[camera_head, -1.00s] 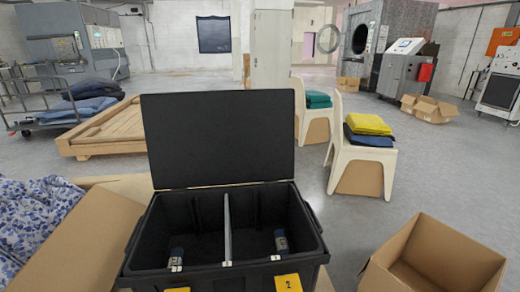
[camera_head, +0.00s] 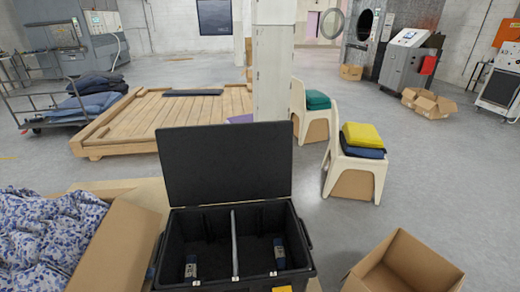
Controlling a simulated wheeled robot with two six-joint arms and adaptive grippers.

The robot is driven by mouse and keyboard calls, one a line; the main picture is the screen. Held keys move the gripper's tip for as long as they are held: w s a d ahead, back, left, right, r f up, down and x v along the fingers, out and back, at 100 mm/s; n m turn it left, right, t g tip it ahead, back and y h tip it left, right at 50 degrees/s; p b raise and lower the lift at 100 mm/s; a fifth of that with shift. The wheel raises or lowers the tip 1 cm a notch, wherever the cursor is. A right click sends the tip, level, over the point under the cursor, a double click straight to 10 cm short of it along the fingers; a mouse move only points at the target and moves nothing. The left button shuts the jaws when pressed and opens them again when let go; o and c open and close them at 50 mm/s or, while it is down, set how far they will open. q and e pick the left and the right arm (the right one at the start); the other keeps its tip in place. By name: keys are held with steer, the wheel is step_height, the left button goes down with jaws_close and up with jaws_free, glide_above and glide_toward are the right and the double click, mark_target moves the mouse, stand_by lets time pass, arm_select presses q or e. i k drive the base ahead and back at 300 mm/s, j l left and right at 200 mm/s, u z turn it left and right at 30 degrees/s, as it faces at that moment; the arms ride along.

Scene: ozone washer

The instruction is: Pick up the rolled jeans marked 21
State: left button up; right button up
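A black bin (camera_head: 306,246) with its lid (camera_head: 225,162) standing open is in front of me in the head view. A divider (camera_head: 234,243) splits it into two compartments. A small dark-blue roll with a pale label (camera_head: 191,268) is in the left compartment, and another such roll (camera_head: 279,254) is in the right one. They may be rolled jeans; I cannot read a number on either label. Neither of my grippers is in view.
An open cardboard box (camera_head: 405,262) is at lower right. Flowered fabric (camera_head: 45,235) lies by a cardboard box (camera_head: 120,245) at left. A wooden pallet (camera_head: 160,115) and a cart of folded dark cloth (camera_head: 88,103) stand behind. Chairs (camera_head: 352,178) hold folded cloth. Grey floor between is clear.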

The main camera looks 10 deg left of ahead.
mark_target(151, 272)
steer(key=u, duration=1.05)
